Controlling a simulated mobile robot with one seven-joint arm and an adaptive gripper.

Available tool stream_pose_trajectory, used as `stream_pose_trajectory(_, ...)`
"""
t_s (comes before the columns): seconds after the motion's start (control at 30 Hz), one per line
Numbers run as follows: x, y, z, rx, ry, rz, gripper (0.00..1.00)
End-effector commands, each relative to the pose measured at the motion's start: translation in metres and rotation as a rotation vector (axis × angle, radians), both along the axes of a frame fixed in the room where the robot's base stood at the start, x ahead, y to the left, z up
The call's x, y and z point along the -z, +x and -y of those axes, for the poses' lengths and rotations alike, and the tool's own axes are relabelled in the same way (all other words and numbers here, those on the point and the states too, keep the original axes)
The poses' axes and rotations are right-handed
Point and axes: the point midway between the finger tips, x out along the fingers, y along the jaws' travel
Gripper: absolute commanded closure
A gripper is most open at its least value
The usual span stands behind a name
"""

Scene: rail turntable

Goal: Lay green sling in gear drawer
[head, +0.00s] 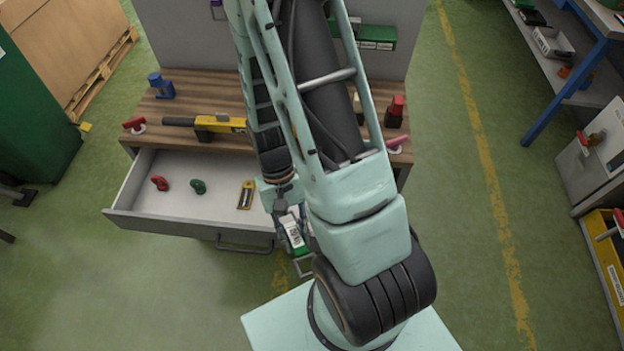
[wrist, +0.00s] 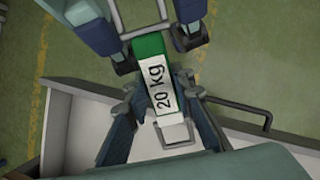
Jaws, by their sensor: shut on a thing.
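My arm hides the drawer's right part. Inside the drawer lie a red piece (head: 160,183), a dark green piece (head: 198,187) and a yellow-and-black piece (head: 246,195).
The wooden bench top (head: 190,105) above holds a yellow-and-black tool (head: 219,124), a blue piece (head: 161,86) and red items. The drawer handle (head: 245,246) sticks out in front. Bare drawer floor shows between and below the pieces. A blue-legged table stands at right.

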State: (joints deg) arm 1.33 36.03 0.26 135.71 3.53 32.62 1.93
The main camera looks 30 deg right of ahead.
Motion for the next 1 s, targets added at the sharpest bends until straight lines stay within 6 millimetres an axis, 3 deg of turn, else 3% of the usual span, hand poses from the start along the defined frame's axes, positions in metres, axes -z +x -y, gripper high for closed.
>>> stream_pose_trajectory(0.2, 0.027, 0.038, 0.066, -0.463, 0.024, 0.206, 1.0)
stream_pose_trajectory(0.4, 0.033, 0.089, 0.103, -0.79, 0.095, 0.334, 1.0)
stream_pose_trajectory(0.7, 0.029, 0.131, 0.118, -1.026, 0.173, 0.4, 1.0)
stream_pose_trajectory(1.0, 0.031, 0.139, 0.118, -1.075, 0.19, 0.408, 1.0)
